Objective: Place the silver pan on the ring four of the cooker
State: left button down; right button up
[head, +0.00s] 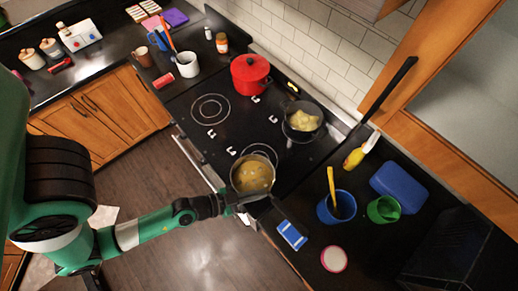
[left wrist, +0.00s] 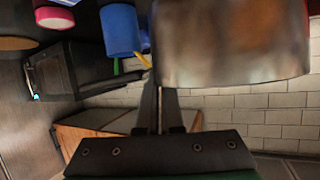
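The silver pan (head: 252,174) holds yellowish food and is at the front right of the black cooker (head: 222,141). It overlaps a ring (head: 259,150) whose far edge shows behind it. I cannot tell whether the pan touches the cooker. My left gripper (head: 238,201) is at the pan's near side, by its handle. In the left wrist view the pan's metal side (left wrist: 232,45) is close beyond my fingers (left wrist: 160,105), which are close together and appear shut on the handle. The grip itself is partly hidden. No ring number is readable. My right gripper is not in view.
A red pot (head: 250,74) and a dark pan with food (head: 303,121) stand on the back rings. The front left ring (head: 210,109) is bare.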

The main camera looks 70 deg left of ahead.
aim_at(268, 169)
pick_arm(q)
jog(key=a+b, duration=0.1)
jog(key=b, duration=0.1)
jog(key=w+a+f+b, duration=0.1)
jog(key=a+f+b, duration=0.1)
jog(key=b, duration=0.1)
jog(key=shift+w+a+b, duration=0.15)
jog(key=shift+w+b, duration=0.15)
jog(key=shift+w, duration=0.1)
jog(key=w+a+f+b, duration=0.1)
jog(key=w+a+b, duration=0.1)
jog(key=a, duration=0.1)
jog(key=w+a+f+b, duration=0.1)
jog(key=a, duration=0.1)
jog(key=shift+a+f, duration=0.25)
jog(key=shift+f, duration=0.05)
jog(key=a+f+b, duration=0.1)
jog(key=w+f, duration=0.1)
jog(key=a+f+b, duration=0.1)
jog(key=f, duration=0.1)
jog(key=shift+w+a+f+b, duration=0.1)
jog(key=shift+w+a+b, duration=0.05)
jog(key=shift+a+b, duration=0.2)
jog(key=shift+w+a, duration=0.15)
jog(key=f+b, duration=0.2)
jog(key=f, duration=0.1)
jog(key=f+b, duration=0.1)
jog(key=shift+w+a+f, duration=0.15)
jog(key=shift+a, duration=0.2)
